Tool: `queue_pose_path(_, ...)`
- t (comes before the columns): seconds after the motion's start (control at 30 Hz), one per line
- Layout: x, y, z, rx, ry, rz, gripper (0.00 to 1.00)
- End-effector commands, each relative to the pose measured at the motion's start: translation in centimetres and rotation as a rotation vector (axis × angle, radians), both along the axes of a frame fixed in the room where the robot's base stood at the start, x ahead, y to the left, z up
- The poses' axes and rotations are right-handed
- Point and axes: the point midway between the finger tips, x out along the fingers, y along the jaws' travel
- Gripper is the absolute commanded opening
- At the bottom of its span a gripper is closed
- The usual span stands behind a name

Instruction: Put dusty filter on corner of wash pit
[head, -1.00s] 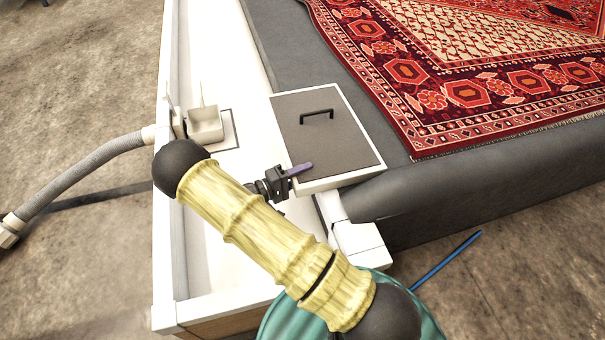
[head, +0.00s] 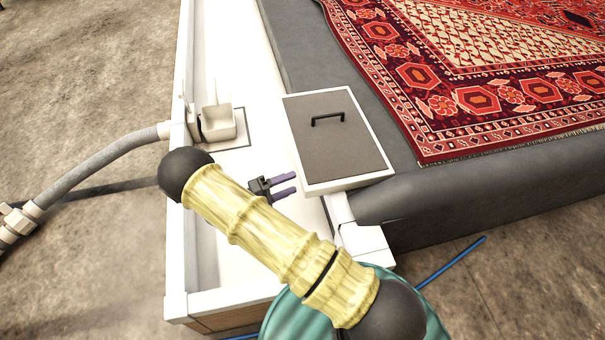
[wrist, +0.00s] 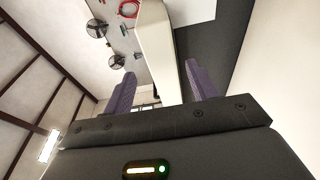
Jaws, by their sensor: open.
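The likely dusty filter (head: 355,155) is a flat grey panel with a white frame and a black handle. In the head view it lies at the near right end of the white wash pit trough (head: 262,60), beside the dark grey platform. My gripper (head: 295,182) is open, with two purple fingers pointing right at the panel's left edge. My arm hides part of the trough.
A patterned red rug (head: 470,80) covers the platform. A small white box (head: 218,124) sits in the trough at left, near a grey hose (head: 95,165). A blue rod (head: 450,262) lies on the floor at right. The pit's near right corner (head: 365,243) looks bare.

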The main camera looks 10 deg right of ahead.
Motion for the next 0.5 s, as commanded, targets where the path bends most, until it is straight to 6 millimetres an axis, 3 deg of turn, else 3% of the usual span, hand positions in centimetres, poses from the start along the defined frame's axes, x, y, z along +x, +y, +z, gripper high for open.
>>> queue_pose_path(0.2, -0.7, 3.2, 0.1, 0.0, 0.001, 0.001, 0.58)
queue_pose_path(0.5, -0.9, 3.8, 0.0, 0.0, 0.001, -0.001, 0.58)
